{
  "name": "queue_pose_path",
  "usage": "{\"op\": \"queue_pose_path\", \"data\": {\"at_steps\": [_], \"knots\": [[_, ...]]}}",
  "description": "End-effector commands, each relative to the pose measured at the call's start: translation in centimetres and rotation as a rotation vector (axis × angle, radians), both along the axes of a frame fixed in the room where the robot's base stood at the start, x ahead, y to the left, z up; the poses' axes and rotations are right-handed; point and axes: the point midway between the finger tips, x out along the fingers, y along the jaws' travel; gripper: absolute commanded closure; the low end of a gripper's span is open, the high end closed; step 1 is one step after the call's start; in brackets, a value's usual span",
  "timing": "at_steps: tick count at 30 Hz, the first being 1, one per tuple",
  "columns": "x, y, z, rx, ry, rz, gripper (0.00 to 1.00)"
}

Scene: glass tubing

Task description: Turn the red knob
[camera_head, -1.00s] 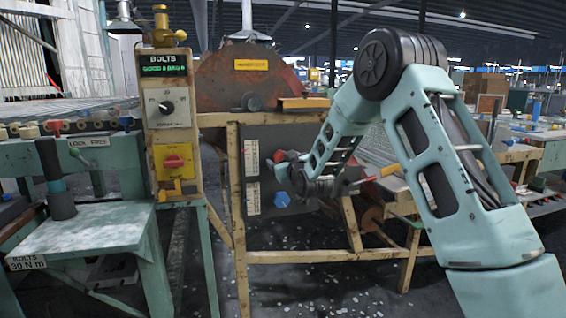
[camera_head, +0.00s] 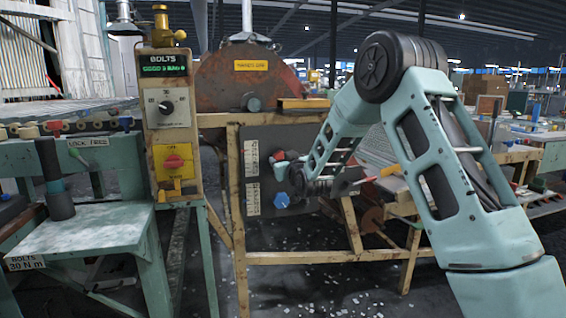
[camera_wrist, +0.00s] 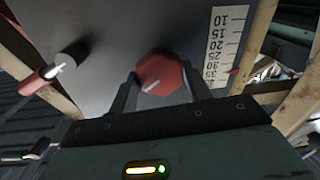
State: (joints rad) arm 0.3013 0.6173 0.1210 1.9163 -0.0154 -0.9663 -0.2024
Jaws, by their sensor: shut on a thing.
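The red knob (camera_wrist: 162,75) is many-sided with a white pointer line on its face and sits on a dark grey panel (camera_wrist: 105,28). In the wrist view the line slants from lower left to upper right. My gripper (camera_wrist: 160,88) has one finger on each side of the knob and is shut on it. In the head view the red knob (camera_head: 279,155) shows just left of my gripper (camera_head: 289,158), which partly hides it. A white scale strip (camera_wrist: 227,42) with numbers is right of the knob in the wrist view.
A blue knob (camera_head: 281,200) sits below the red one on the same panel. A wooden frame (camera_head: 233,190) borders the panel.

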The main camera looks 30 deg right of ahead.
Motion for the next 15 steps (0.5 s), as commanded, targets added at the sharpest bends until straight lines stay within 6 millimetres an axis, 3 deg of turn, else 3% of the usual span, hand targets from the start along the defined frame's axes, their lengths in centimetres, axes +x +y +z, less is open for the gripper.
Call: {"op": "queue_pose_path", "data": {"at_steps": [15], "knots": [[-0.04, -0.01, -0.33, 0.425, -0.123, 0.003, 0.75]]}}
